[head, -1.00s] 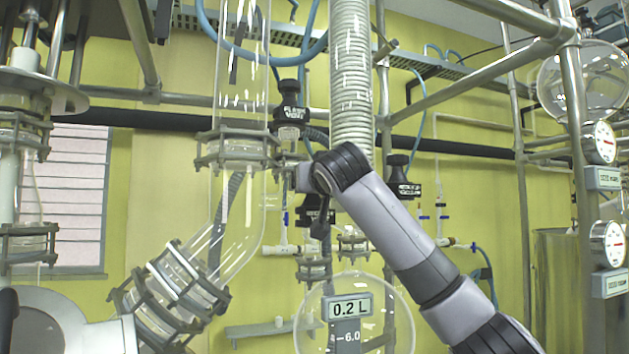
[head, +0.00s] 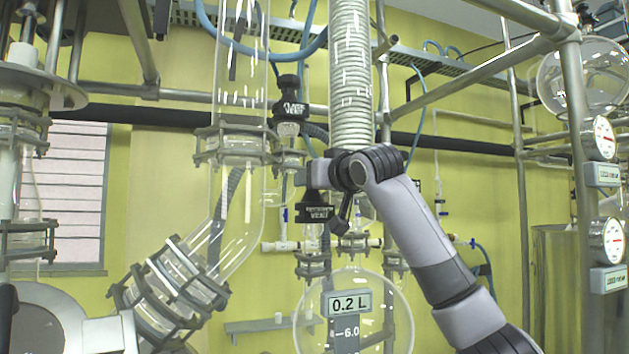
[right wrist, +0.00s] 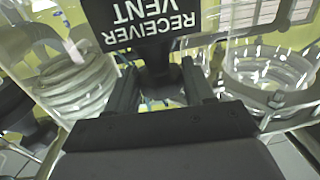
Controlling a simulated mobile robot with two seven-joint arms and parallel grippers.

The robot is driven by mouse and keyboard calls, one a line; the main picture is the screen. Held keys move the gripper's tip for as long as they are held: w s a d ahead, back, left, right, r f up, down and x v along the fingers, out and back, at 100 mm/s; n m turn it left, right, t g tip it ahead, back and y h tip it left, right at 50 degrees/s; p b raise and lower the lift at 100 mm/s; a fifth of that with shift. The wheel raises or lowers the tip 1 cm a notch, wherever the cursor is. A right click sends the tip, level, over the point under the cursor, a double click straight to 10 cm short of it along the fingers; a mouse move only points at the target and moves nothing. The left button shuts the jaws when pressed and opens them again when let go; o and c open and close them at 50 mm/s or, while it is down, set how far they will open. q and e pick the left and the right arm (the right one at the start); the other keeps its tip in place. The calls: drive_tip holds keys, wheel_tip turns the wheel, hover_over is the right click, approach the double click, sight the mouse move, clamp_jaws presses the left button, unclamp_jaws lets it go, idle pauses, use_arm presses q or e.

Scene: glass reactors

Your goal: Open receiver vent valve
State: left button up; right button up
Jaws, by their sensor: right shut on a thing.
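The receiver vent valve has a black knob with a white-lettered label (head: 314,213), and it sits above the round glass receiver (head: 382,296) in the head view. In the right wrist view its label (right wrist: 152,20) reads RECEIVER VENT, upside down. My right gripper (right wrist: 160,88) is shut on the dark knob just below that label, one finger on each side. In the head view my right gripper (head: 312,178) is at the top of the valve, partly hidden by the wrist. How far the valve is turned cannot be told. My left gripper is not in view.
Another black vent knob (head: 289,98) stands above and left of the wrist. A wide glass column (head: 240,75) and a coiled condenser (head: 351,75) stand close by. A 0.2 L display (head: 349,304) hangs before the receiver. Steel frame posts (head: 575,150) stand at right.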

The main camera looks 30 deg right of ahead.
drive_tip(key=n+y, duration=0.1)
drive_tip(key=y, duration=0.1)
drive_tip(key=n+y, duration=0.2)
drive_tip(key=y, duration=0.1)
drive_tip(key=n+y, duration=0.1)
drive_tip(key=y, duration=0.1)
drive_tip(key=shift+d+n+y, duration=0.3)
drive_tip(key=shift+d+n, duration=0.05)
drive_tip(key=shift+n, duration=0.05)
drive_tip(key=shift+g, duration=0.3)
drive_tip(key=o, duration=1)
drive_tip(key=shift+o, duration=0.2)
drive_tip(key=shift+r, duration=0.1)
